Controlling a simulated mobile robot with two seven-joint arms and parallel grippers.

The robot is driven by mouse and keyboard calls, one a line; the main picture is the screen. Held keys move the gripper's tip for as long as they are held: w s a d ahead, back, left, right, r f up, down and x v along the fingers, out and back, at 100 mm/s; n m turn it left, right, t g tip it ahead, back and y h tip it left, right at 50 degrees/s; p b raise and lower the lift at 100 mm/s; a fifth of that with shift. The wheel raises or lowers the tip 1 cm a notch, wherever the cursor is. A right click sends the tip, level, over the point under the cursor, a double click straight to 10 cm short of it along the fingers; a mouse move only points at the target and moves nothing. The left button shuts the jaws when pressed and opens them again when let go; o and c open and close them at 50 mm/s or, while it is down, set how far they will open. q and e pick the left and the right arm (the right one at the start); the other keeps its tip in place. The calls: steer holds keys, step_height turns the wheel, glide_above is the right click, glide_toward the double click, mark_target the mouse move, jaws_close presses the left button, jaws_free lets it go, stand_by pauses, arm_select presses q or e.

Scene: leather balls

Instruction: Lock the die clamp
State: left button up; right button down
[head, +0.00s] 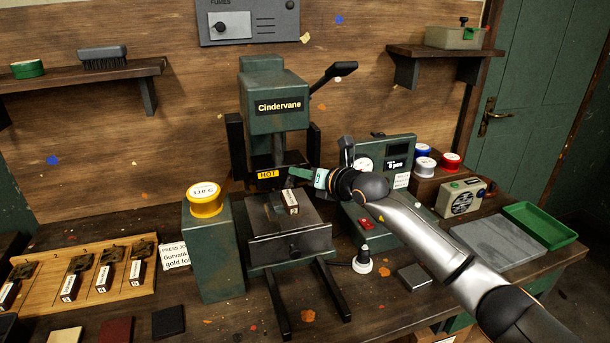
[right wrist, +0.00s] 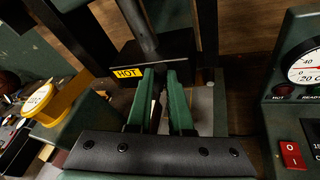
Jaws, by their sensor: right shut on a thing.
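The green press marked Cindervane (head: 276,105) stands in the middle of the bench. Its dark heated head carries a yellow HOT label (head: 268,174), which also shows in the right wrist view (right wrist: 126,72). My right gripper (head: 295,172) reaches in from the right, just beside this label. In the right wrist view its green fingers (right wrist: 163,78) are shut on a narrow dark part at the head, apparently the die clamp, mostly hidden between them. A die with a white label (head: 291,206) sits on the press bed (head: 290,245) below. My left gripper is not in view.
A control box (head: 374,200) with a gauge and red switch stands close to the right. A wooden rack (head: 115,283) of labelled dies lies at the far left. The press lever (head: 333,74) rises behind.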

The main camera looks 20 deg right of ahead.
steer(key=shift+a+r+n+g+h+b, duration=0.1)
steer(key=shift+a+n+g+h+b, duration=0.1)
steer(key=shift+a+n+h+b, duration=0.4)
steer(key=shift+a+r+n+g+h+b, duration=0.1)
steer(key=shift+a+n+g+h+b, duration=0.1)
steer(key=shift+n+h+b, duration=0.7)
steer(key=shift+n+p, duration=0.3)
steer(key=shift+f, duration=0.1)
steer(key=c, duration=0.8)
jaws_free()
steer(key=shift+c, duration=0.2)
steer(key=shift+s, duration=0.15)
steer(key=b+v, duration=0.3)
steer(key=v, duration=0.9)
steer(key=shift+s+d, duration=0.15)
steer(key=shift+d, duration=0.05)
